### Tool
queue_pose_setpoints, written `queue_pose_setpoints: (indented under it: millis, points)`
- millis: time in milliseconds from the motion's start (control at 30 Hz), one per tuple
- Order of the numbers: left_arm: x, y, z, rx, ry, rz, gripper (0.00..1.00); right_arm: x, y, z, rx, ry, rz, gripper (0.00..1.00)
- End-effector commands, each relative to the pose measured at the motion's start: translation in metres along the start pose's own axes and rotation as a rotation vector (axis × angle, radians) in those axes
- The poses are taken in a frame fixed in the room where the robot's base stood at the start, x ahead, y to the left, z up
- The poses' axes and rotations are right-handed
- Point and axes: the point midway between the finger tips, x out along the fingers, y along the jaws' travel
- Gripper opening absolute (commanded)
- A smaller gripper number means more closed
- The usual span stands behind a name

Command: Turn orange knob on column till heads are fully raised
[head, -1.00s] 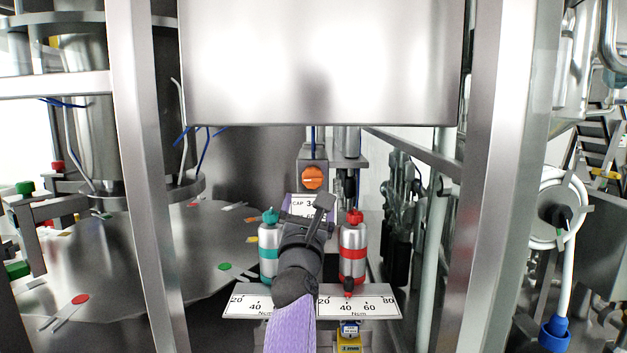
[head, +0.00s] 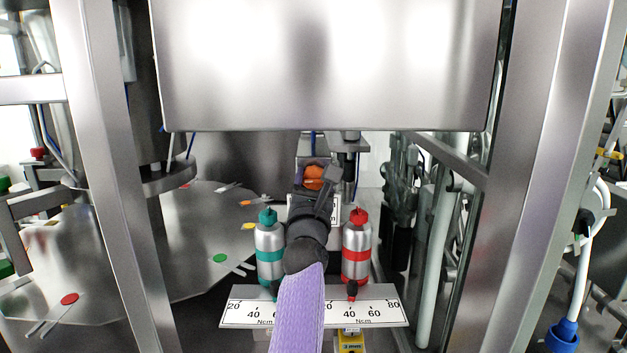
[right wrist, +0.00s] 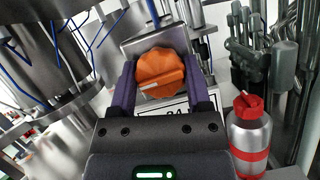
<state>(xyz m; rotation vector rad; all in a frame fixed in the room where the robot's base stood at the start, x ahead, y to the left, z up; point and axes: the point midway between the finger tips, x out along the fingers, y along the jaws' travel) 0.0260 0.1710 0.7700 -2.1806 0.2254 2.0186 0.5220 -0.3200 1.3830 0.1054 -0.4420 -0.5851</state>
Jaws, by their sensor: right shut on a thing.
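The orange knob (head: 314,177) sits on the front of the grey column (head: 311,146) under the large steel box. In the right wrist view the orange knob (right wrist: 161,73) shows large, with a raised grip bar, between the two purple fingers. My right gripper (head: 313,188) has reached up to the knob and is shut on it, one finger on each side (right wrist: 165,85). The arm hides the lower part of the column and most of the label (head: 332,208) below the knob. My left gripper is in neither view. The heads are not clearly visible.
A green-topped bottle (head: 269,250) stands left of my arm and a red-topped bottle (head: 356,250) right of it, both close. A scale plate (head: 375,306) lies in front. Steel frame posts (head: 110,180) stand on both sides, and a steel box (head: 320,65) hangs above.

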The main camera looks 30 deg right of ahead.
Motion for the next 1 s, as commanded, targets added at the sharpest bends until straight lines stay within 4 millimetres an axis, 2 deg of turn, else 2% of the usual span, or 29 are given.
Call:
queue_pose_setpoints:
  millis: [33,133,367,533,1000]
  points:
    - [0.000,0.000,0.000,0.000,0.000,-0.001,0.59,0.000,0.000,0.000,0.000,0.000,0.000,0.24]
    - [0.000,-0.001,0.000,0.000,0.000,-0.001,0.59,0.000,0.000,0.000,0.000,0.000,0.000,0.04]
    - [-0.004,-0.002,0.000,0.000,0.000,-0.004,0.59,0.001,0.000,0.001,-0.024,0.000,0.009,0.04]
    - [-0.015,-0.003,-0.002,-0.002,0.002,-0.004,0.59,0.001,0.000,0.003,-0.095,0.001,0.038,0.04]
    - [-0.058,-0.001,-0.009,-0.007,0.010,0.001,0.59,0.002,0.000,0.004,-0.480,0.000,0.200,0.04]
